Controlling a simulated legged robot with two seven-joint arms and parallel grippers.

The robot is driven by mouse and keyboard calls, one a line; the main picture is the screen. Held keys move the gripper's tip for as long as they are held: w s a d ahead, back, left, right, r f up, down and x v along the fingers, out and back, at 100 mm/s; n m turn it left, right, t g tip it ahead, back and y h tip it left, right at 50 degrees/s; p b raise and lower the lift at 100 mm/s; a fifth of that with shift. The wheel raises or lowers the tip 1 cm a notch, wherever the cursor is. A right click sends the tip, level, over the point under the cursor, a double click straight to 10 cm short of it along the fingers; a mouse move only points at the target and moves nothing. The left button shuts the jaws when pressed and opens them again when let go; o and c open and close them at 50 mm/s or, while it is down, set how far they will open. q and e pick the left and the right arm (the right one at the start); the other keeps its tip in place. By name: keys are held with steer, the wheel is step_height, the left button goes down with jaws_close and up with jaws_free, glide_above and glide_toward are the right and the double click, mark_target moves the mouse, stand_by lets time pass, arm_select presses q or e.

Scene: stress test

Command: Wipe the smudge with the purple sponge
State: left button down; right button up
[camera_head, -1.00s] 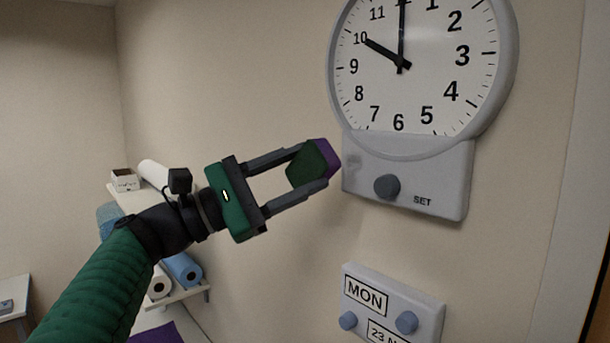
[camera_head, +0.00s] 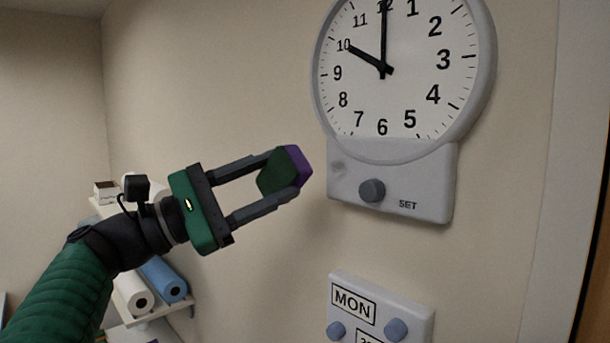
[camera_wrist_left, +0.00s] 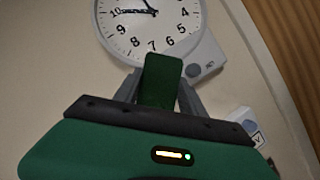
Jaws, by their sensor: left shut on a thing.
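My left gripper (camera_head: 284,177) is shut on a sponge with a purple face (camera_head: 297,165) and a dark green body. The purple face points right, toward the clock's lower panel. In the left wrist view the green side of the sponge (camera_wrist_left: 161,80) shows between the fingers, and its purple face is hidden. A faint grey smudge (camera_head: 338,168) is on the upper left of the panel (camera_head: 420,190) below the clock dial. In the head view the sponge is left of the smudge, with a gap between them. My right gripper is not in view.
The wall clock (camera_head: 405,90) has a round grey knob (camera_head: 372,190) on its panel, close to the smudge. A date box (camera_head: 385,310) is mounted lower on the wall. A shelf with paper rolls (camera_head: 165,280) is at lower left.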

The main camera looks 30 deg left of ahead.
arm_select(q)
steer(key=w, duration=0.2)
steer(key=w+d, duration=0.1)
steer(key=w, duration=0.1)
steer(key=w+d+p, duration=0.1)
steer(key=w, duration=0.1)
steer(key=shift+d, duration=0.1)
stand_by(0.3)
steer(key=shift+w+d, duration=0.3)
steer(key=shift+w, duration=0.6)
steer(key=shift+d, duration=0.1)
